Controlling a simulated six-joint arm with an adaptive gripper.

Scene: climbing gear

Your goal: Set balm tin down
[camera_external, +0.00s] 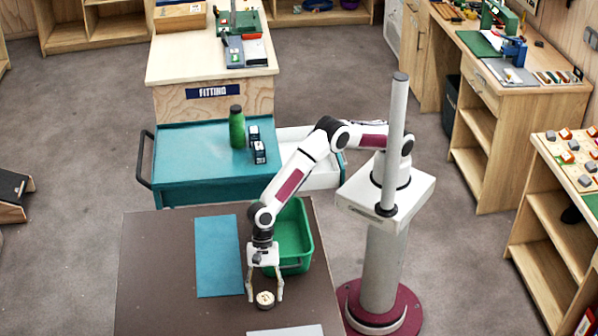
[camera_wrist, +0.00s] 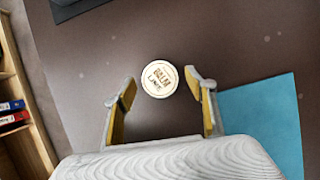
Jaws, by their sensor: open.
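The balm tin (camera_external: 265,299) is a small round cream tin near the front of the brown table. In the wrist view the balm tin (camera_wrist: 159,79) shows its lid with dark lettering face up. My gripper (camera_external: 265,298) points down over the table with its fingers spread to either side of the tin. In the wrist view my gripper (camera_wrist: 161,88) is open, with a visible gap between each fingertip and the tin. I cannot tell for sure whether the tin's underside touches the table.
A blue mat (camera_external: 218,256) lies on the brown table (camera_external: 155,270) to the left, and a green bin (camera_external: 293,236) stands behind my gripper. A grey flat item (camera_external: 285,331) lies at the front edge. A teal cart (camera_external: 190,165) with a green bottle (camera_external: 237,127) stands beyond the table.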

